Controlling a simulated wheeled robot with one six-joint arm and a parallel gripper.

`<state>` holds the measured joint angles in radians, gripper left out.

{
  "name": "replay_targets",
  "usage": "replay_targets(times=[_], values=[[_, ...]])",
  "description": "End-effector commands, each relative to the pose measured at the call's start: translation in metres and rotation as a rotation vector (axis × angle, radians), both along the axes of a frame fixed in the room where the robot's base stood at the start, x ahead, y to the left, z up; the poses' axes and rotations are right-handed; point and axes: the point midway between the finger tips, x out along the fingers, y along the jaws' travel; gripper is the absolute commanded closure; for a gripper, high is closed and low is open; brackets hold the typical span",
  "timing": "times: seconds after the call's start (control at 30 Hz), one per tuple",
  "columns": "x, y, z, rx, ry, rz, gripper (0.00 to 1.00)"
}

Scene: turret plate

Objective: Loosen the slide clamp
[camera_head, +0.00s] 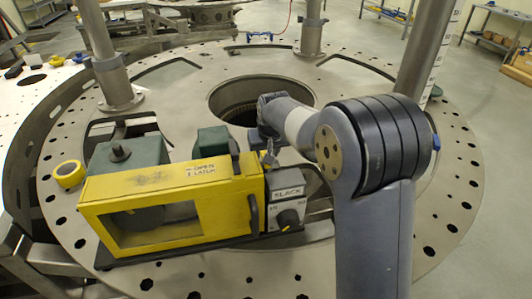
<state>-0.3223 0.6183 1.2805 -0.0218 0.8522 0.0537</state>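A yellow housing (105,222) with a window and the words "OPEN LATCH" stands on the round metal turret plate (440,215). A black handle (254,214) is on its right end. A grey box (287,192) marked "SLACK" with a black knob (288,218) adjoins it on the right. I cannot tell for certain which part is the slide clamp. My gripper (268,158) is small in view at the end of my arm, close above the back of the grey box. Its fingers are not clear, and whether it touches or holds anything cannot be told.
Green blocks (146,152) stand behind the housing. A yellow tape roll (69,174) lies to the left. Upright metal posts (118,85) rise from the plate, which has a large round central opening (235,98). The plate's right front is mostly clear.

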Motion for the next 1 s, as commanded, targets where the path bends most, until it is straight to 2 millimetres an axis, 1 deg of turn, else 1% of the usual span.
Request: replay_targets(times=[0.1,0.2,0.5,1.0], values=[[0.005,0.001,-0.011,0.000,0.001,0.000,0.60],[0.007,0.002,-0.016,0.000,-0.001,0.000,0.60],[0.007,0.002,-0.018,0.001,-0.002,0.000,0.60],[0.007,0.002,-0.018,0.001,-0.002,0.000,1.00]])
